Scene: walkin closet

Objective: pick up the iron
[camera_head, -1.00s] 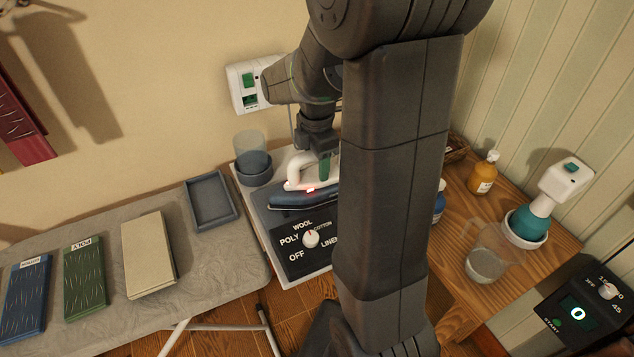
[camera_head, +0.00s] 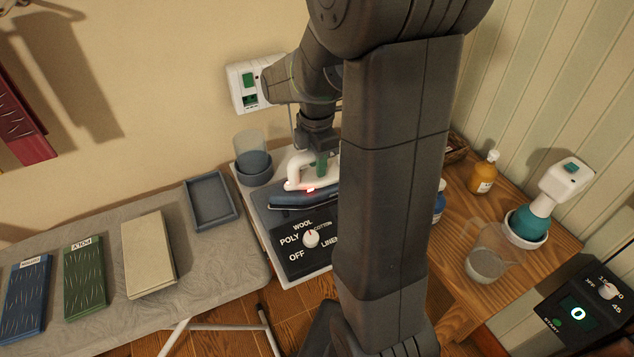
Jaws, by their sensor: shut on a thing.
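The iron (camera_head: 300,201) has a white handle and a dark blue base with a small red light. It is at its station (camera_head: 283,262), which carries a dial marked OFF, POLY, WOOL, COTTON and LINEN. My gripper (camera_head: 321,170) points down from above and is shut on the iron's white handle. The right part of the iron is hidden behind my arm. I cannot tell whether the iron's base touches the station.
A grey ironing board (camera_head: 95,235) with folded cloths and an empty tray (camera_head: 211,201) lies to the left. A dark cup (camera_head: 254,168) stands close behind the iron. A wooden table (camera_head: 455,235) with bottles and a glass jug (camera_head: 489,255) is on the right.

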